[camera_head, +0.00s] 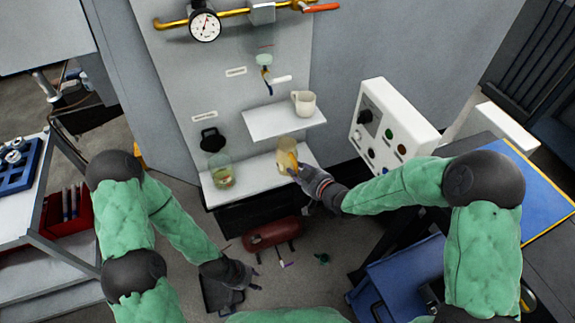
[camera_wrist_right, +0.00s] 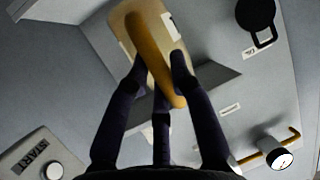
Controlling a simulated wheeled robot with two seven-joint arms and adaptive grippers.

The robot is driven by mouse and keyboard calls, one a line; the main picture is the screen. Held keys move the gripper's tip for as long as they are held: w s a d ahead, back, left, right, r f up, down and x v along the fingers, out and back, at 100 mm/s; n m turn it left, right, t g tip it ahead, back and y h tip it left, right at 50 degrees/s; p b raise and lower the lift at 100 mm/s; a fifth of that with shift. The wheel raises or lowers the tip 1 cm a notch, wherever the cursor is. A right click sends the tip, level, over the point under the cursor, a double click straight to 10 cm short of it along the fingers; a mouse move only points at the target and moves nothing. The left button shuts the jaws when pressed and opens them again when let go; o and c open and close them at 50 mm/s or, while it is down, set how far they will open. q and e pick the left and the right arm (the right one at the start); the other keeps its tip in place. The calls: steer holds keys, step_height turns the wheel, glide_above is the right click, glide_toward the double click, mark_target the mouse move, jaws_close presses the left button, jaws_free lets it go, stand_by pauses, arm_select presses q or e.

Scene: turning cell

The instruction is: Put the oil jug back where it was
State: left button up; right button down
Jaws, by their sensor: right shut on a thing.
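The oil jug (camera_head: 287,157) is a pale yellowish container with an orange-yellow handle. It is at the right part of the lower white shelf (camera_head: 246,181) in the head view; I cannot tell whether its base touches the shelf. My right gripper (camera_head: 299,172) reaches it from the right and is shut on its handle. In the right wrist view the handle (camera_wrist_right: 153,60) lies between my dark fingers (camera_wrist_right: 160,85), with the tan jug body (camera_wrist_right: 124,35) behind it. My left gripper (camera_head: 247,277) hangs low over the floor, empty, with its fingers spread.
A glass jar (camera_head: 221,171) with greenish contents stands on the lower shelf's left. A cream jug (camera_head: 304,103) stands on the upper shelf (camera_head: 270,123). A white control box (camera_head: 391,125) is to the right. A red tank (camera_head: 271,235) lies below the shelves.

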mark_target(289, 154)
steer(key=w, duration=0.2)
steer(key=w+a, duration=0.1)
steer(key=w, duration=0.1)
steer(key=w+a, duration=0.1)
steer(key=w, duration=0.1)
steer(key=shift+w, duration=0.25)
steer(key=shift+w+a+f+b, duration=0.1)
steer(key=shift+w+f+b, duration=0.1)
steer(key=shift+f, duration=0.25)
steer(key=shift+w+a+f+b, duration=0.1)
steer(key=shift+w+f, duration=0.1)
steer(key=shift+f, duration=0.25)
steer(key=shift+f+b, duration=0.5)
steer(key=shift+f, duration=2)
steer(key=shift+w+f, duration=0.1)
steer(key=shift+w, duration=0.1)
steer(key=shift+f, duration=0.1)
steer(key=c, duration=1.1)
jaws_free()
